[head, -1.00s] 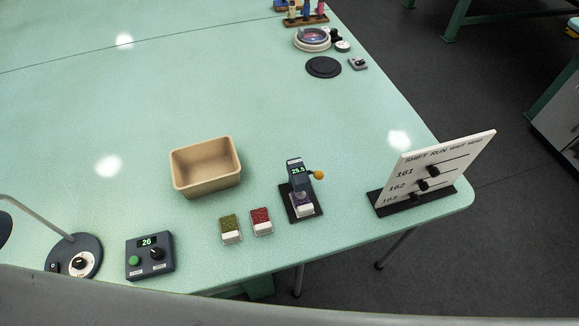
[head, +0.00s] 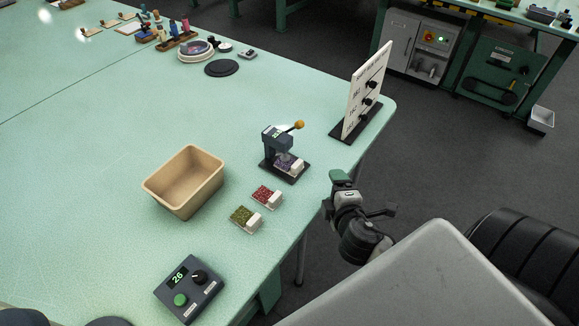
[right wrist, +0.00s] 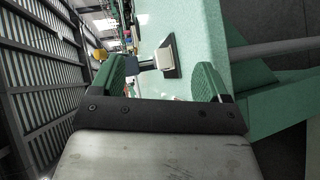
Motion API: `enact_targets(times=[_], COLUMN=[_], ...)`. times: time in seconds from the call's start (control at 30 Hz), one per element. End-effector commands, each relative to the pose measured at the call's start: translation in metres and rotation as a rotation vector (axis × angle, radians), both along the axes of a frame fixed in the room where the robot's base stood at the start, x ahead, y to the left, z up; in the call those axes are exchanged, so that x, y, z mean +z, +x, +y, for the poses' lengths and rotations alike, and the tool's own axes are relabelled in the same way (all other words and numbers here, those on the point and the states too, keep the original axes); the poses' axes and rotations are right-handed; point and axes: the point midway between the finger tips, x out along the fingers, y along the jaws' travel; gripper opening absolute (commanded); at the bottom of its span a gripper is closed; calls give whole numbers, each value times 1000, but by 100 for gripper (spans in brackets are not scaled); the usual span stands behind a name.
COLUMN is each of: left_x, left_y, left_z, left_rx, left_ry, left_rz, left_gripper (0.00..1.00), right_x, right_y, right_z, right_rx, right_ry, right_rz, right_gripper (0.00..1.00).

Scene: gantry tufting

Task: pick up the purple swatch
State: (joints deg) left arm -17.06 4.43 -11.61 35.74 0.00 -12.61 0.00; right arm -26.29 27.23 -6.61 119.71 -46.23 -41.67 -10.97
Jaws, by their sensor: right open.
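The purple swatch (head: 284,161) sits on the dark base of the gauge (head: 274,142), under its head, with its white end block (head: 297,166) toward the table edge. My right gripper (head: 341,178) is beyond the table edge, to the right of the gauge and apart from it. In the right wrist view my right gripper (right wrist: 164,82) is open with nothing between its green fingers. A white block (right wrist: 165,55) on the gauge shows ahead between them; the purple part is not clear there. My left gripper is not in view.
A control box (head: 188,288) is at the front. An upright white board (head: 362,92) stands at the right corner.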

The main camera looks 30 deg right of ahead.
Motion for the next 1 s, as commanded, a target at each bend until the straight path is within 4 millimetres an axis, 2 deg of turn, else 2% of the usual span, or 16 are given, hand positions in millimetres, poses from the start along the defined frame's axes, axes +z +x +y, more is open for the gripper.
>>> enact_targets(times=[0.2, 0.3, 0.4, 0.5, 0.6, 0.77, 1.0], left_x=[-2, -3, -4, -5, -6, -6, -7], left_y=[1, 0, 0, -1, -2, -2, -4], left_z=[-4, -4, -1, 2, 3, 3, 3], left_rx=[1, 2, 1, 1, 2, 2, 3], left_ry=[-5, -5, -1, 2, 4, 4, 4], left_rz=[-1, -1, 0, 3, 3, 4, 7], left_gripper=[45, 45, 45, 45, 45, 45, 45], right_x=[34, 41, 36, 23, 13, 4, -8], right_y=[33, 45, 51, 54, 54, 60, 89], right_z=[-1, 5, 6, -1, -11, -17, -4], right_rx=[334, 537, 757, 947, 1068, 1136, 1136], right_ry=[-499, -797, -1120, -1397, -1571, -1671, -1669], right_rz=[-107, -123, -96, -34, 28, 73, 72], right_gripper=[77, 77, 77, 77, 77, 77, 77])
